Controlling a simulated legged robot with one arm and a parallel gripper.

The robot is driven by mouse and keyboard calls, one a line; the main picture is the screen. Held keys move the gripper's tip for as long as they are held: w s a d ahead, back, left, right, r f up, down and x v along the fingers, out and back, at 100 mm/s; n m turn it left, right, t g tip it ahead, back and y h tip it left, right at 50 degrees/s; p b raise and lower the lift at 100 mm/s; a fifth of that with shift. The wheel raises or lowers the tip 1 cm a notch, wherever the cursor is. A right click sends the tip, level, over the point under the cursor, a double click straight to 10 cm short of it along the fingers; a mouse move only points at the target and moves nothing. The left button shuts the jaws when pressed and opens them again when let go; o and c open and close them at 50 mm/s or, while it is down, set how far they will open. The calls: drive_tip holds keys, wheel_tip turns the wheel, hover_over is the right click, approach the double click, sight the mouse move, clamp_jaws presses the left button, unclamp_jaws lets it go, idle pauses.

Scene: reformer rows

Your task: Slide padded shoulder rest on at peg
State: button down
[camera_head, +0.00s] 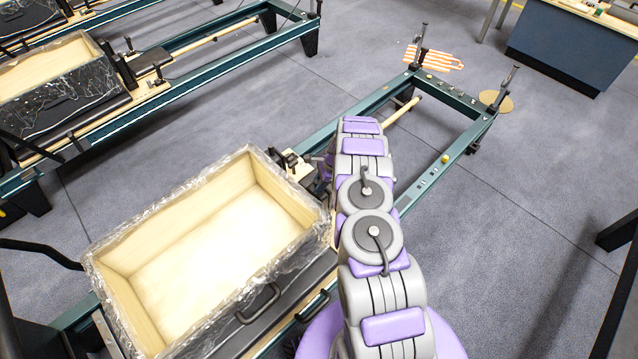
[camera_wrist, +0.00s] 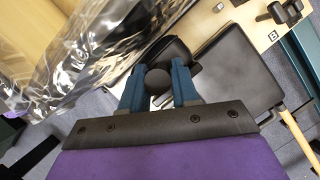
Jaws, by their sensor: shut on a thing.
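My gripper (camera_wrist: 158,74) shows in the wrist view with its two blue fingers on either side of a dark round part. This part seems to belong to the black padded shoulder rest (camera_wrist: 172,48), whose rounded dark body shows just beyond the fingertips. In the head view, my arm hides the gripper and the rest.
An open wooden box (camera_head: 119,277) wrapped in clear film stands on the carriage beside my arm. A flat black pad (camera_wrist: 238,68) lies right of the rest. The green reformer frame (camera_head: 440,172) runs to the upper right. Open grey floor (camera_head: 540,215) lies right of it.

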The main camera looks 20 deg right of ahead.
drive_tip(key=shift+f+b, duration=0.45)
drive_tip(key=shift+f, duration=0.85)
drive_tip(key=c, duration=0.8)
unclamp_jaws()
drive_tip(key=p+v, duration=0.3)
drive_tip(key=v, duration=1.4)
drive_tip(key=shift+r, duration=0.15)
